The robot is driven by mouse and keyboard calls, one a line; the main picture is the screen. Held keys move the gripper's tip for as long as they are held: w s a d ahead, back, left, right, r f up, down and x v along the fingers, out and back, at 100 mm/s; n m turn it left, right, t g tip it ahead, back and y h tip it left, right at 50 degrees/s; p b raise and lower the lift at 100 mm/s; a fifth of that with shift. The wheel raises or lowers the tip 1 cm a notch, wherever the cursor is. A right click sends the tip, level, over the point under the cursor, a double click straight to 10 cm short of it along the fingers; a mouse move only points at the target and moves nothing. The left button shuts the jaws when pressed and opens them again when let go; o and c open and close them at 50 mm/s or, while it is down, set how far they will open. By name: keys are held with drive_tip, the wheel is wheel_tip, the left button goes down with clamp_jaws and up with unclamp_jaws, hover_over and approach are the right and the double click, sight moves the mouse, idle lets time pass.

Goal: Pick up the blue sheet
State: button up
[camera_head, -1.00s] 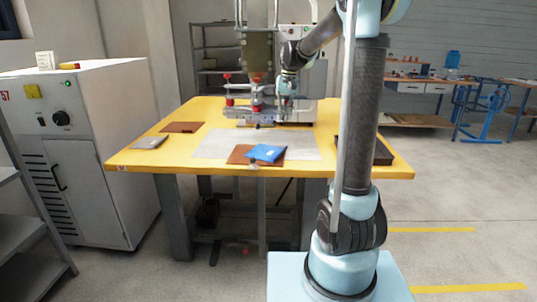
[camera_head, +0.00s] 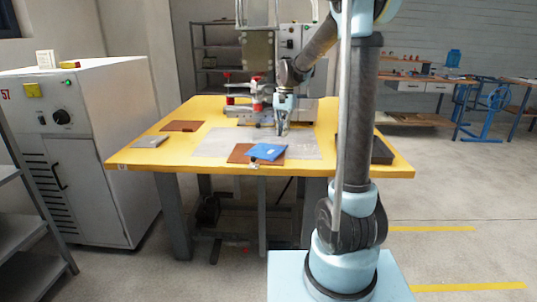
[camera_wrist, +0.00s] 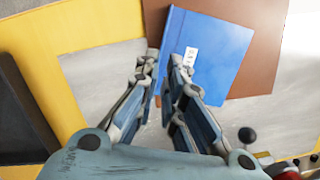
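The blue sheet (camera_head: 267,152) lies partly on a brown sheet (camera_head: 238,154) near the front edge of the yellow table. In the wrist view the blue sheet (camera_wrist: 205,50) has a small white label and lies just beyond my fingertips, with the brown sheet (camera_wrist: 268,60) under it. My gripper (camera_head: 282,130) is above the table, behind and slightly right of the blue sheet. In the wrist view my gripper (camera_wrist: 165,68) has its fingers apart with nothing between them. One fingertip overlaps the blue sheet's edge in the picture; I cannot tell the height gap.
A grey mat (camera_head: 212,146) lies under the sheets on the yellow table (camera_head: 122,158). A grey sheet (camera_head: 150,141) and another brown sheet (camera_head: 181,126) lie at the left. A dark tray (camera_head: 382,150) is at the right. The welding machine (camera_head: 258,90) stands behind my gripper.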

sight(282, 150)
drive_tip(key=shift+s+a+f, duration=0.1)
drive_tip(key=shift+s+f, duration=0.05)
drive_tip(key=shift+f, duration=1.35)
wheel_tip(282, 150, down, 4)
drive_tip(key=shift+r, duration=0.1)
drive_tip(key=shift+f, duration=0.65)
drive_tip(key=shift+c, duration=0.3)
clamp_jaws()
drive_tip(key=shift+a+r, duration=0.1)
drive_tip(key=shift+r, duration=0.05)
